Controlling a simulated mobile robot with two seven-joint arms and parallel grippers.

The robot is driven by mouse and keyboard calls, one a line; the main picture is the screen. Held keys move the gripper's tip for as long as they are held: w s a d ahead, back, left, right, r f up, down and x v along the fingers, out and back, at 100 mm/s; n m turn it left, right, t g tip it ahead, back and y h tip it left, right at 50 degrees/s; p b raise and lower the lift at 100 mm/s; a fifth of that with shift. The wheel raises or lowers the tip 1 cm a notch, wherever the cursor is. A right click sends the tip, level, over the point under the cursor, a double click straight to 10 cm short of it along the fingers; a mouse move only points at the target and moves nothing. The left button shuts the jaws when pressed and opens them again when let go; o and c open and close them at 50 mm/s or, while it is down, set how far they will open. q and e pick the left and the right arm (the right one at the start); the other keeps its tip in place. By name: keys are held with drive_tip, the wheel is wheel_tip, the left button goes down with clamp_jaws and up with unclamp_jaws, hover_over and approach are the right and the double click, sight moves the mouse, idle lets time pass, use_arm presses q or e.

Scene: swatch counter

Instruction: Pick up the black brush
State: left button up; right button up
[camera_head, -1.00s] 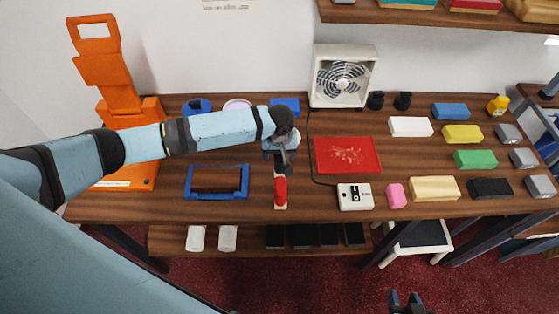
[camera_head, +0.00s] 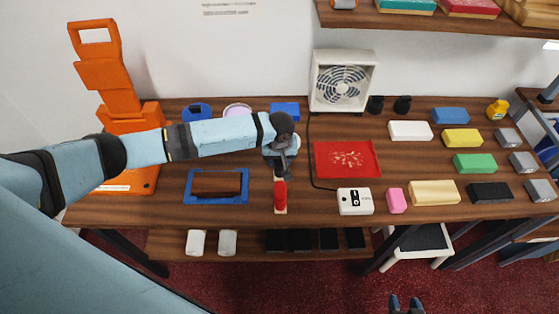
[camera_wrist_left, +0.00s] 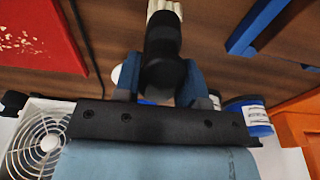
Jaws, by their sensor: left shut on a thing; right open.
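In the left wrist view the black brush (camera_wrist_left: 162,48) is between the two fingers of my left gripper (camera_wrist_left: 160,82), with its pale bristles (camera_wrist_left: 165,7) at the top edge of the picture. The gripper is shut on its black body. In the head view my left gripper (camera_head: 281,163) is over the middle of the counter, just behind a red object with a pale base (camera_head: 280,195). The brush is mostly hidden there; I cannot tell whether it touches the counter. My right gripper (camera_head: 406,304) is open and empty at the bottom edge, in front of the counter.
A white fan (camera_head: 343,80) stands behind. An orange stand (camera_head: 120,110) is at left.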

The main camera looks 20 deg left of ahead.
use_arm(q)
wheel_tip(320, 180, up, 20)
drive_tip(key=b, duration=0.1)
drive_tip(key=shift+f+b, duration=0.15)
drive_tip(key=shift+b, duration=0.15)
use_arm(e)
drive_tip(key=shift+a+f, duration=0.2)
drive_tip(key=shift+f, duration=0.5)
use_arm(q)
drive_tip(key=shift+o, duration=1)
drive_tip(key=shift+c, duration=0.6)
